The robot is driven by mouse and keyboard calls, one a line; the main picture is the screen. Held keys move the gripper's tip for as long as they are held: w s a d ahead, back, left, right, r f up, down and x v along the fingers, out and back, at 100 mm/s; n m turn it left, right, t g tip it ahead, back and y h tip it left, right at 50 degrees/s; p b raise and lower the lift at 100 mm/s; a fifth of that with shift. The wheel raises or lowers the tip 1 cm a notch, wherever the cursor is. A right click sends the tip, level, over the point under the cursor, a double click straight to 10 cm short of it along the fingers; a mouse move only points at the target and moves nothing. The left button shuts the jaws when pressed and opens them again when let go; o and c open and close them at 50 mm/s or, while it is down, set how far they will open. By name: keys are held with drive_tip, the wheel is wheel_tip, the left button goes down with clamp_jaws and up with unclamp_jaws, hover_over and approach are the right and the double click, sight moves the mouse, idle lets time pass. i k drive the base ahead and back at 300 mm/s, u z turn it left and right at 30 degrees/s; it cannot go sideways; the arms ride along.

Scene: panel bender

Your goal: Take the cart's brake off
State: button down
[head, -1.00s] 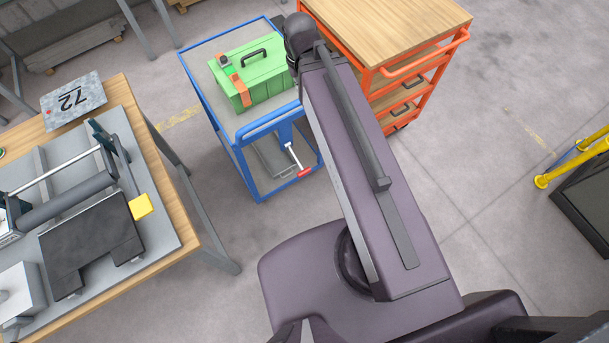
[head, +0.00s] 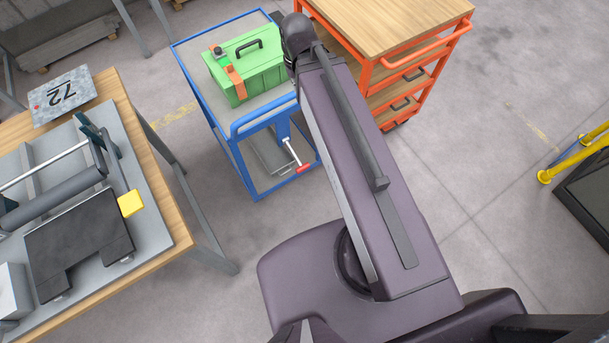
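The blue cart (head: 235,158) stands ahead of me, left of my arm, with a grey top shelf and a lower shelf. A brake lever with a white shaft and a red grip (head: 303,168) hangs below the blue push handle (head: 262,117) on the cart's near side. The lever slants down to the right. A green case (head: 247,75) with a dark handle and an orange strap lies on the top shelf. My arm reaches up past the cart's right side, apart from the lever in the picture. My gripper is not in view.
An orange drawer cart (head: 380,75) with a wooden top stands close on the right of the blue cart. A wooden workbench (head: 178,235) with the bender and a plate marked 72 (head: 63,95) is at left. Yellow rails (head: 575,155) are at far right. Floor between is clear.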

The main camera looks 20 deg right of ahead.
sight(302, 167)
drive_tip(key=z, duration=0.15)
drive_tip(key=k, duration=1.05)
drive_tip(key=z, duration=0.5)
